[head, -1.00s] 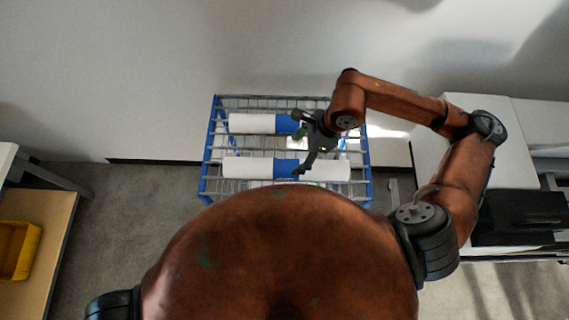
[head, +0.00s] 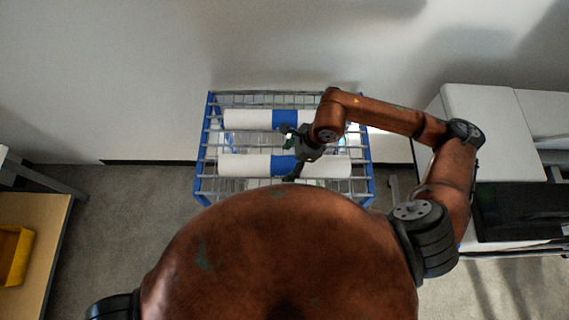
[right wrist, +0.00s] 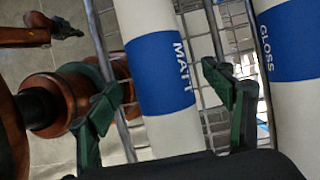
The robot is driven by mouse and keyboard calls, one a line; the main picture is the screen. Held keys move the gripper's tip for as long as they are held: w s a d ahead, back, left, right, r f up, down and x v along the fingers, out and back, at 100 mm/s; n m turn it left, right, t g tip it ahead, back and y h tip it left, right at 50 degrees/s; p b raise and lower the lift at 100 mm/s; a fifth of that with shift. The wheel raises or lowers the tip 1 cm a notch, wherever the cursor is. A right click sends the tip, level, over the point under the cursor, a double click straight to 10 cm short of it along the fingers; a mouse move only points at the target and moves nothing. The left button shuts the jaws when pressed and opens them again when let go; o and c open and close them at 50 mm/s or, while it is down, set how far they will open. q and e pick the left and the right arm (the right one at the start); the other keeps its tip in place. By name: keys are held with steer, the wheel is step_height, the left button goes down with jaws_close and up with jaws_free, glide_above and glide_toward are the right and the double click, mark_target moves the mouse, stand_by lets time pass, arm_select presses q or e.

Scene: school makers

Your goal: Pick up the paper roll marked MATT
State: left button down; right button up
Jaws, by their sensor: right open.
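The MATT roll (head: 240,166) is white with a blue middle band and is the nearer of two rolls lying across a wire basket (head: 209,140). In the right wrist view, the MATT roll (right wrist: 165,78) shows its label on the blue band. My right gripper (head: 288,154) is open above the rolls, near the blue bands. In the right wrist view, its green fingers (right wrist: 160,82) stand on either side of the MATT roll, apart from each other. The height gap to the roll is unclear. What looks like my left gripper (right wrist: 68,28) shows at the upper left, too small to read.
The GLOSS roll (head: 247,119) lies parallel behind; it also shows in the right wrist view (right wrist: 290,45). The basket has blue corner posts and wire bars. A wall stands behind it. A white cabinet (head: 480,110) is at right, and a yellow bin (head: 14,254) on a table at left.

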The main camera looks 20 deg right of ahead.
steer(key=shift+x, duration=0.8)
steer(key=shift+c, duration=0.3)
steer(key=shift+r, duration=0.1)
jaws_close()
